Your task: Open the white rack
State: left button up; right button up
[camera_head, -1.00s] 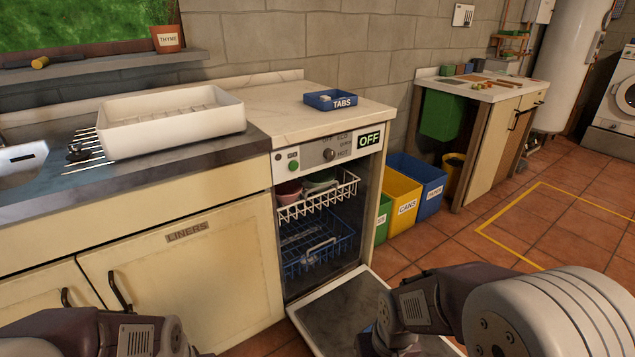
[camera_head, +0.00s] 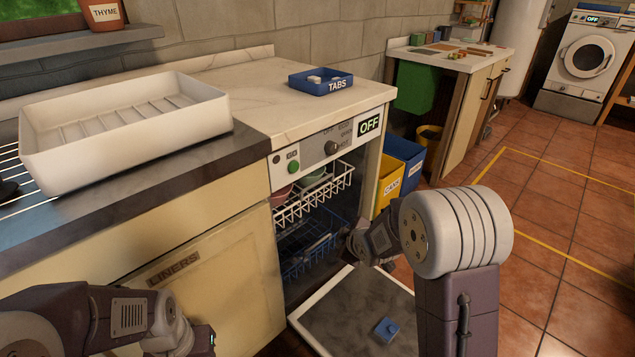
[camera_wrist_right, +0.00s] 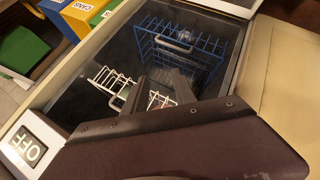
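The white rack (camera_head: 314,195) is the upper wire basket inside the open dishwasher (camera_head: 330,145). It holds bowls (camera_head: 312,182) and appears to sit inside the cabinet. The right wrist view also shows the white rack (camera_wrist_right: 112,84), with my right gripper (camera_wrist_right: 160,88) over its front wires. The two fingers look apart, with nothing clearly held; whether they touch the rack I cannot tell. In the head view my right gripper (camera_head: 352,242) is in front of the opening, below the white rack's front. My left gripper (camera_head: 207,340) is low by the cupboard, its fingers unclear.
The dishwasher door (camera_head: 350,305) lies lowered, with a small blue piece (camera_head: 388,328) on it. A blue lower rack (camera_head: 300,262) sits below the white one. A white tray (camera_head: 125,125) and a TABS box (camera_head: 320,82) are on the counter. Bins (camera_head: 398,175) stand right.

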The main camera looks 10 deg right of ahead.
aim_at(318, 183)
jog(key=w+a+r+n+t+y+b, duration=0.1)
jog(key=w+n+t, duration=0.1)
jog(key=w, duration=0.4)
jog(key=w+a+r+n+t+b, duration=0.1)
jog(key=w+r+n+t, duration=0.1)
jog(key=w+n, duration=0.2)
jog(key=w+a+r+n+t+y+b, duration=0.1)
jog(key=w+n, duration=0.3)
jog(key=w, duration=0.6)
jog(key=shift+w+a+r+t+y+b, duration=0.25)
jog(key=shift+a+t+y+b, duration=0.1)
jog(key=shift+t, duration=0.35)
jog(key=shift+c, duration=0.3)
grip_shut()
